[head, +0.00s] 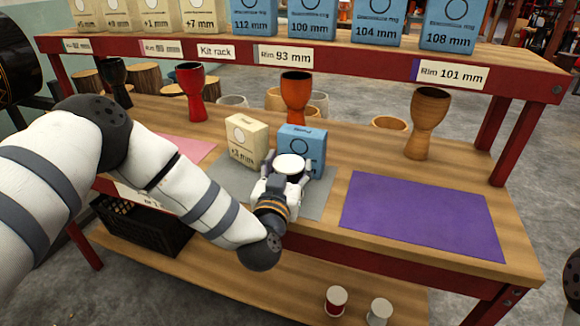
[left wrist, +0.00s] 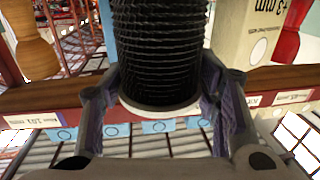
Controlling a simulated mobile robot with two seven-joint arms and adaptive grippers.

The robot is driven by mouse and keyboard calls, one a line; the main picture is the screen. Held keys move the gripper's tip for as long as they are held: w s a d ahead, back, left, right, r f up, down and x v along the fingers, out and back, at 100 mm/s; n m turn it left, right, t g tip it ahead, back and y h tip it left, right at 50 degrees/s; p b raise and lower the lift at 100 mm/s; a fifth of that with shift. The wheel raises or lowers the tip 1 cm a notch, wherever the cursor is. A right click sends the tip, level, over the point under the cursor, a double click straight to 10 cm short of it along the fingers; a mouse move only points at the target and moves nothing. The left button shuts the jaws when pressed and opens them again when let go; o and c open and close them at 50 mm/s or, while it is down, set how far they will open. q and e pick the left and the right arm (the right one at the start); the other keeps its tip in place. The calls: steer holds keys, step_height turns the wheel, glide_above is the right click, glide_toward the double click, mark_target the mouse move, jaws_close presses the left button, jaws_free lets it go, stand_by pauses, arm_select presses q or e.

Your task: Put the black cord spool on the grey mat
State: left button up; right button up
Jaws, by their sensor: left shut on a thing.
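The black cord spool (left wrist: 158,55) fills the upper middle of the left wrist view, its black windings between my gripper's fingers. In the head view only its pale round end (head: 291,164) shows; the gripper hides the rest. My left gripper (head: 284,180) is shut on the spool, over the right part of the grey mat (head: 222,184). I cannot tell whether the spool touches the mat. My right gripper is not in view.
A cream box (head: 246,140) and a blue box (head: 303,146) stand at the mat's back edge, close to the gripper. A purple mat (head: 424,216) to the right is bare. Goblet drums line the back. Two other spools (head: 336,301) (head: 379,312) stand low in front.

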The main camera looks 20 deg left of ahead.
arm_select(q)
steer(key=shift+r, duration=0.15)
steer(key=shift+f, duration=0.2)
steer(key=o, duration=1.3)
steer(key=shift+c, duration=0.2)
